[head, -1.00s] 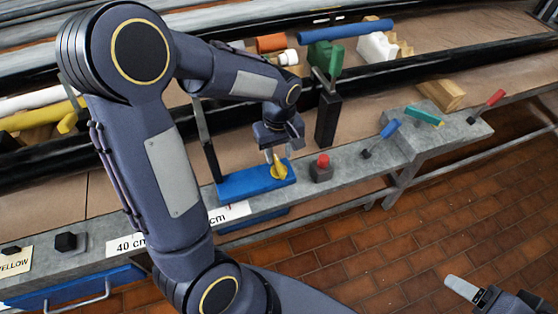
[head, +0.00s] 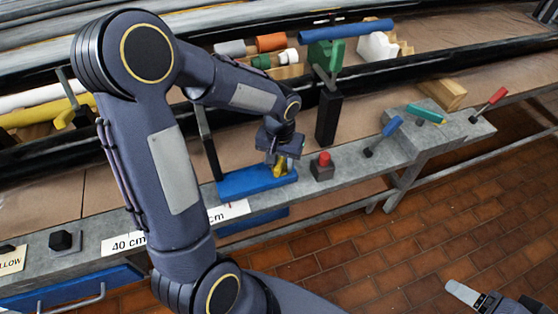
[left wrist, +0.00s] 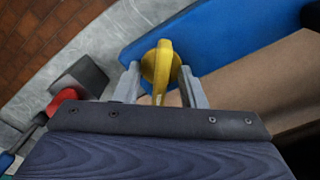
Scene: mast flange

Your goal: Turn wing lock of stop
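The yellow wing lock (head: 279,171) sits on the blue stop block (head: 235,182) on the grey rail. In the left wrist view the wing lock (left wrist: 161,68) shows a round base with an upright wing, on the blue stop (left wrist: 225,38). My left gripper (head: 281,165) is over the lock. In the left wrist view its two fingers (left wrist: 160,82) stand apart, one on each side of the wing, with gaps visible. In the head view the gripper partly hides the lock. My right gripper (head: 466,294) is at the lower right, away from the rail; its finger gap is unclear.
A red button on a grey box (head: 322,168) stands close to the right of the stop. A black post (head: 327,118) rises behind it. Blue-handled (head: 383,135) and red-handled (head: 489,104) levers stand farther right. A "40 cm" label (head: 125,243) is left.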

